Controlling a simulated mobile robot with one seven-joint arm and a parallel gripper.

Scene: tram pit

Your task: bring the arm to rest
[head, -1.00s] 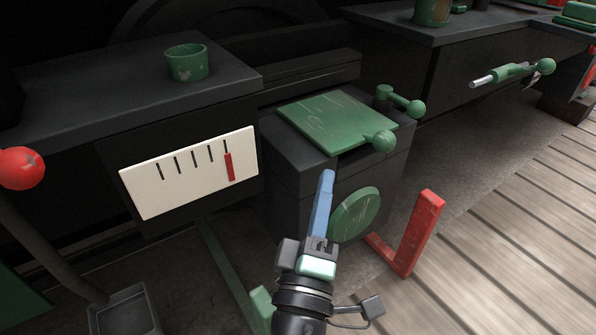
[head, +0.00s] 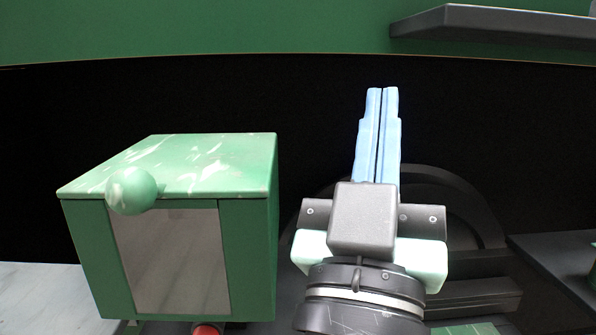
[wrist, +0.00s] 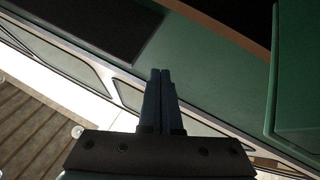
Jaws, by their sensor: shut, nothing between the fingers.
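My gripper (head: 382,90) stands upright right of the middle in the head view. Its two blue fingers are side by side with only a thin dark line between them, shut and empty. The fingers also show in the wrist view (wrist: 161,72), pointing away toward green panelling. The gripper touches nothing that I can see. The rest of my arm is mostly out of the picture.
A green box (head: 95,255) with a hinged-looking lid, a round knob (head: 131,190) and a grey front pane stands left of my gripper. A dark shelf (head: 490,24) juts out at upper right. A dark round shape (head: 450,185) lies behind the gripper.

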